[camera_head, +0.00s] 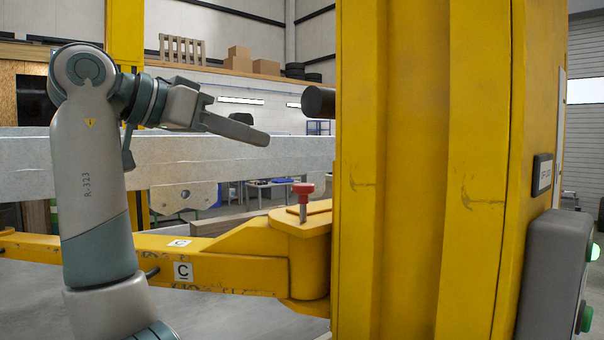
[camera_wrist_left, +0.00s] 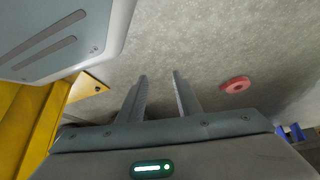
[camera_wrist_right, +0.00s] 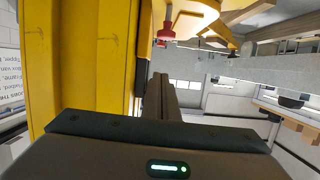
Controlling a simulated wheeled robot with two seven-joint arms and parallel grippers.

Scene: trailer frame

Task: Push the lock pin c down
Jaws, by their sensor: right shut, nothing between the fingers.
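The lock pin c (camera_head: 303,189) has a red cap on a metal shaft. It stands upright in a yellow bracket at the end of the yellow arm marked C (camera_head: 220,262), with some shaft showing below the cap. In the right wrist view, a red-capped pin (camera_wrist_right: 166,34) shows near the top, beyond the fingers. My right gripper (camera_head: 266,139) is shut and empty, above and left of the pin in the head view, apart from it. My left gripper (camera_wrist_left: 159,74) shows only in its wrist view, with its fingers apart and nothing between them.
A thick yellow column (camera_head: 425,170) stands right of the pin, with a dark cylinder (camera_head: 318,102) sticking out from it. A grey box with green buttons (camera_head: 555,270) is at the right. A grey beam (camera_head: 240,155) runs behind my right gripper.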

